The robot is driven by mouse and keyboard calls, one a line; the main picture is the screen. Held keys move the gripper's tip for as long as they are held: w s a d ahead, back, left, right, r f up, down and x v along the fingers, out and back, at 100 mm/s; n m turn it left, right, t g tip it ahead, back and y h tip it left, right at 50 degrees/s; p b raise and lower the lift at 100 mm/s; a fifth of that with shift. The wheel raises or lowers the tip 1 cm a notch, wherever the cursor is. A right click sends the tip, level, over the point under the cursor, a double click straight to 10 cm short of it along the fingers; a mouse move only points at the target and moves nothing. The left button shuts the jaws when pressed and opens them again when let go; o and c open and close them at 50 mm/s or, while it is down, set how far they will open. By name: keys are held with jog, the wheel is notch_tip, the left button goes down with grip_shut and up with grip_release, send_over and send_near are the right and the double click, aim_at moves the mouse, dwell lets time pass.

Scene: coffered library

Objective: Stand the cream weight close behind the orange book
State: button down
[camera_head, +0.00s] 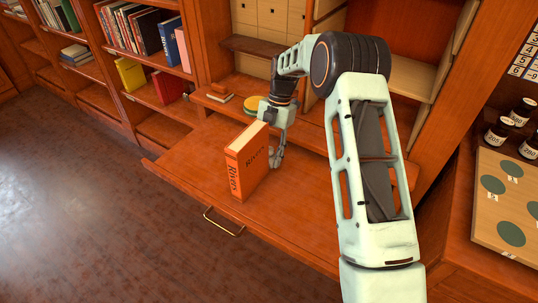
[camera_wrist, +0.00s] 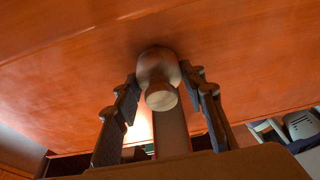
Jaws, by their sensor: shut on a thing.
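The orange book (camera_head: 247,160), marked "Rivers", stands upright on the wooden desk board (camera_head: 195,150). My gripper (camera_head: 276,155) points down just to the right of the book, partly behind it, with its fingers low near the board. In the wrist view my gripper (camera_wrist: 163,84) has a finger on each side of the cream weight (camera_wrist: 157,63), a rounded body with a knob, and is shut on it. The weight cannot be made out clearly in the head view. Whether its base touches the board is unclear.
Small books (camera_head: 220,97) and yellow and green round items (camera_head: 255,104) lie on the ledge behind. Dark jars (camera_head: 497,134) and a panel with green circles (camera_head: 490,184) are at right. The board is clear left of the book; its front edge has a brass handle (camera_head: 222,222).

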jog(key=shift+f, duration=0.1)
jog(key=c, duration=1.2)
grip_release()
jog(key=shift+c, duration=0.2)
jog(key=p+v, duration=0.2)
jog(key=v, duration=1)
